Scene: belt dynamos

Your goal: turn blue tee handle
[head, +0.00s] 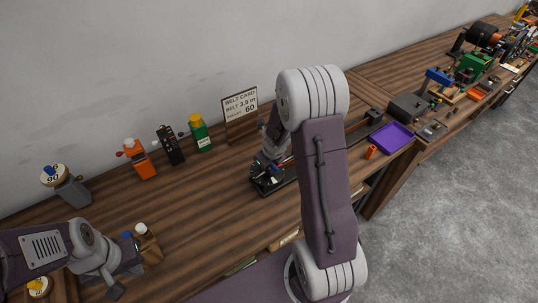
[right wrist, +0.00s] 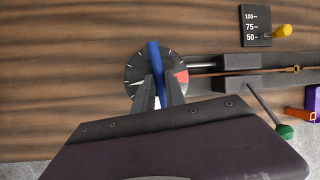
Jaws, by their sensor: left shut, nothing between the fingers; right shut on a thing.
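The blue tee handle (right wrist: 155,60) is a straight blue bar over a round dark dial (right wrist: 140,76) with white tick marks and a red sector. In the right wrist view my right gripper (right wrist: 159,92) is shut on the handle's near part. The bar stands almost upright in that view, its far end leaning slightly left. In the head view my right gripper (head: 268,172) is low over the black rig, and my arm hides much of it.
A black rail (right wrist: 225,84) runs right from the dial. A scale plate with a yellow knob (right wrist: 283,31) and a green-knobbed lever (right wrist: 284,131) are near it. A belt card (head: 240,108), bottles and a purple tray (head: 391,137) stand on the wooden bench.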

